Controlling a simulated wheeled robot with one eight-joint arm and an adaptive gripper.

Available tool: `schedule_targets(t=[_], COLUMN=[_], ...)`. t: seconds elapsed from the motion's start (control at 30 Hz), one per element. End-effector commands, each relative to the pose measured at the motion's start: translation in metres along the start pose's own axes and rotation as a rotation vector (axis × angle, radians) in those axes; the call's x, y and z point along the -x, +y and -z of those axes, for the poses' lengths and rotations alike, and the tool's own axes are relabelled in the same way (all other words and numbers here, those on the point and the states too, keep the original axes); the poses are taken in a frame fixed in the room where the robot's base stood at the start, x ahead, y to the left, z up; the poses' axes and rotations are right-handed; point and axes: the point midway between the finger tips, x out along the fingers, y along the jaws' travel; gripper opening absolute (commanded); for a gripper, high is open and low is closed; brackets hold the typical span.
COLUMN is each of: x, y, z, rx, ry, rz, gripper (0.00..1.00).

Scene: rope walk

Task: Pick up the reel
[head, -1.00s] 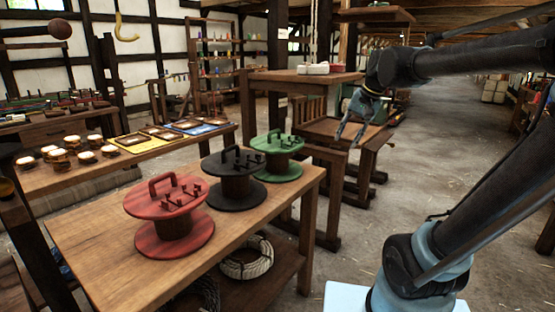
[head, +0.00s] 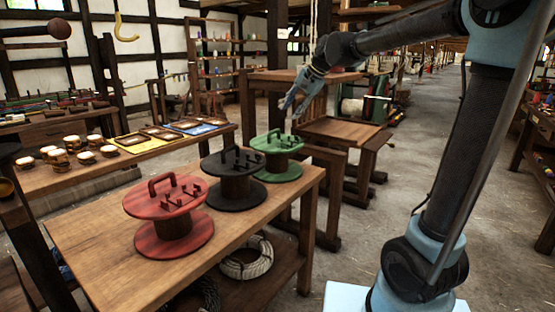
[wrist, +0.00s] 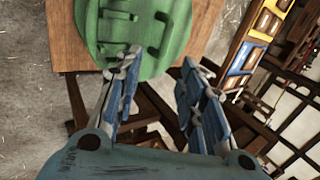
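Three reels stand upright in a row on a wooden table (head: 95,262): a red reel (head: 173,232) nearest, a black reel (head: 235,190) in the middle, and a green reel (head: 282,166) at the far end. Each has a round top flange with a handle and several pegs. My gripper (head: 288,108) is above and just beyond the green reel in the head view. In the wrist view my gripper (wrist: 160,75) has its blue fingers apart with nothing between them. The green reel (wrist: 165,38) lies beyond the fingertips, its handle partly visible.
Coiled rope (head: 246,260) lies on the shelf under the table. A bench on the left carries several small cups (head: 72,142) and yellow and blue trays (head: 195,126). A wooden bench (head: 338,131) stands behind the reels. The floor at right is open.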

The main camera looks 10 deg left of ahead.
Motion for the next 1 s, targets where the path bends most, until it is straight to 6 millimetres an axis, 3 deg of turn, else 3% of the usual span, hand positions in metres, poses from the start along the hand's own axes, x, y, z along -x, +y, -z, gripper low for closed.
schedule_targets(t=[0.3, 0.67, 1.0], x=[-0.053, -0.073, -0.114], y=[-0.001, -0.002, -0.008], z=[0.0, -0.002, -0.009], rx=[0.002, 0.001, 0.002], ry=[0.001, 0.001, 0.001], rz=[0.0, 0.0, -0.001], gripper=[0.36, 0.36, 0.36])
